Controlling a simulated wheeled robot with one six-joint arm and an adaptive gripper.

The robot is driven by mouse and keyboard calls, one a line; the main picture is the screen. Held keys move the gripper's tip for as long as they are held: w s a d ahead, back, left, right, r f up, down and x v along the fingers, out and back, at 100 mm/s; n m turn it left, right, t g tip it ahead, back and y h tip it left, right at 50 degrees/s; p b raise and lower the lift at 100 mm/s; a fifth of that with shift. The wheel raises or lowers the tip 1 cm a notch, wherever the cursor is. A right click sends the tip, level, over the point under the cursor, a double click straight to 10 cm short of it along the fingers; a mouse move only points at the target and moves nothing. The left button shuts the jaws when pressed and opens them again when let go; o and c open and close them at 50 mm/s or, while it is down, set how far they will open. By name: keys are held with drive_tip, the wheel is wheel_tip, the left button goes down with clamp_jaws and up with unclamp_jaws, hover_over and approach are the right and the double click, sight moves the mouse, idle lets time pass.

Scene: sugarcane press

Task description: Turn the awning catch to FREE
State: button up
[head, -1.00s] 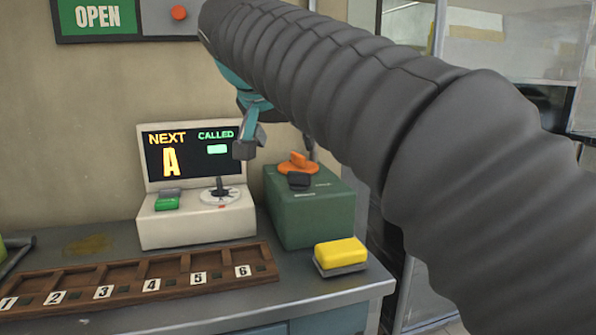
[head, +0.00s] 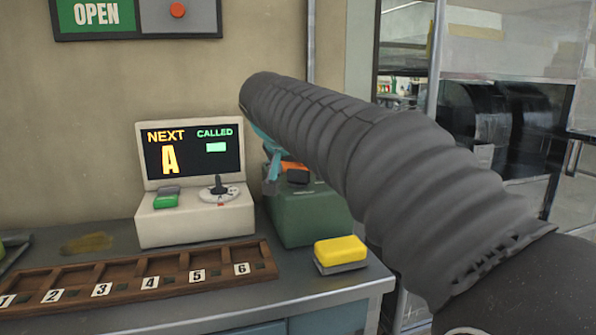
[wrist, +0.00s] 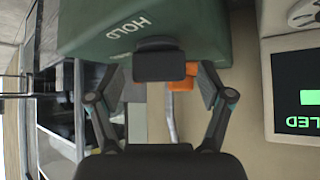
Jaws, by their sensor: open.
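The awning catch is a green box (head: 310,217) on the counter, with an orange part (head: 291,166) and a black handle (head: 298,177) on top. My gripper (head: 272,183) is at the box's upper left in the head view, and my arm hides part of its top. In the wrist view, the green box (wrist: 190,30) shows the word HOLD. The black handle (wrist: 160,64) lies between the lines of my two open fingers (wrist: 160,90), with the orange part (wrist: 190,76) behind it. I cannot tell whether a finger touches it.
Left of the box stands a white console (head: 195,220) with a screen and a small lever. A yellow block (head: 340,250) lies in front of the box. A wooden numbered tray (head: 130,280) lies along the counter's front. A glass partition stands at right.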

drive_tip(key=shift+w+f, duration=0.15)
drive_tip(key=c, duration=1.2)
drive_tip(key=shift+o, duration=0.2)
drive_tip(key=n+y, duration=0.2)
drive_tip(key=shift+d+n, duration=0.15)
drive_tip(key=shift+n, duration=0.25)
drive_tip(key=shift+n+y+p, duration=0.6)
drive_tip(key=shift+n+y, duration=1)
drive_tip(key=shift+n, duration=0.3)
